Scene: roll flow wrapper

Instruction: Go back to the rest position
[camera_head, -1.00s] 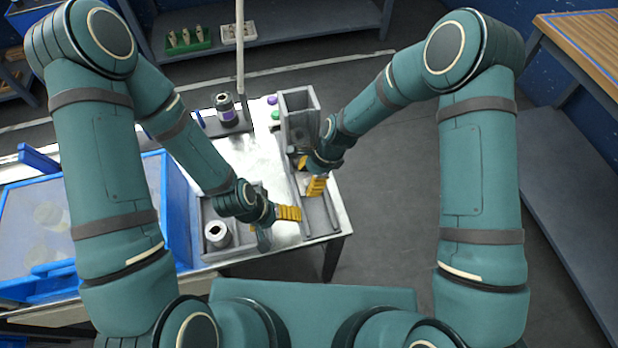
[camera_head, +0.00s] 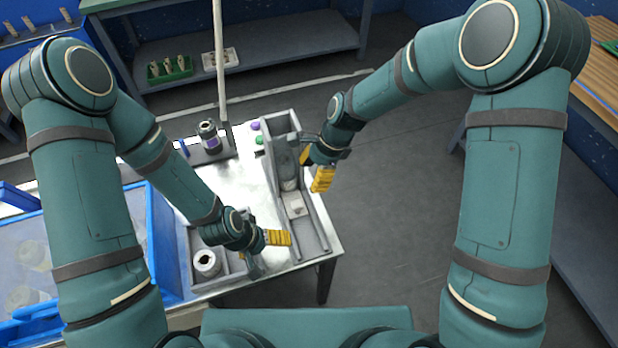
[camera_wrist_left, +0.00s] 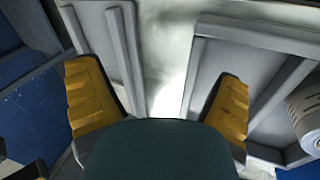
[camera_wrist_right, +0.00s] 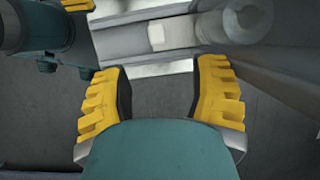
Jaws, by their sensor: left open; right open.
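My right gripper (camera_head: 316,170) is open and empty, beside the right wall of the grey channel fixture (camera_head: 318,232) on the table. In the right wrist view its yellow fingers (camera_wrist_right: 160,98) stand apart with dark floor between them. My left gripper (camera_head: 277,243) is open and empty over the front of the table, between the grey tray and the channel. In the left wrist view its fingers (camera_wrist_left: 158,108) are apart above the bright table top and grey tray walls.
A white roll (camera_head: 207,263) stands in the grey tray (camera_head: 190,240). A clear cylinder and small white block (camera_head: 295,205) lie in the channel. A dark roll (camera_head: 209,135) stands behind, near a thin pole (camera_head: 219,60). A blue bin (camera_head: 162,240) is left. Floor right of the table is clear.

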